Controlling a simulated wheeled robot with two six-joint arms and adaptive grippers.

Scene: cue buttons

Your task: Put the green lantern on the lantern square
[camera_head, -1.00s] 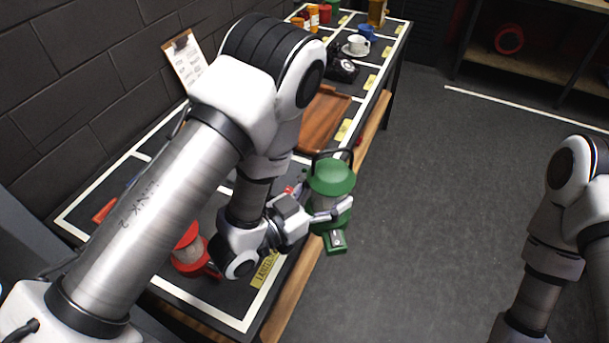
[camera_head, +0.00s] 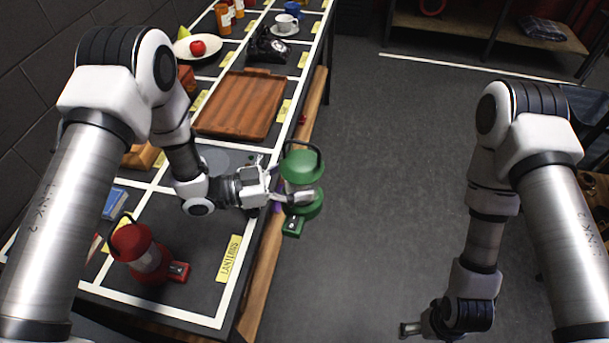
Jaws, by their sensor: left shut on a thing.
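The green lantern (camera_head: 301,165) has a domed top, a clear middle and a dark bail handle. My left gripper (camera_head: 296,196) is shut on its middle and holds it upright, out past the table's right edge. The lantern square (camera_head: 205,265) is at the near end of the black table, outlined in white, with a yellow label (camera_head: 229,258) that appears to read "LANTERNS". A red lantern (camera_head: 140,252) stands in that square's left part; its right part is bare. My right gripper (camera_head: 411,329) is low at the bottom, over the floor, its fingers too small to read.
A wooden tray (camera_head: 240,104) lies in the square beyond. Farther back are a black telephone (camera_head: 271,46), a white cup (camera_head: 287,22) and a plate with a red apple (camera_head: 197,47). A blue item (camera_head: 114,202) lies left. The floor right of the table is clear.

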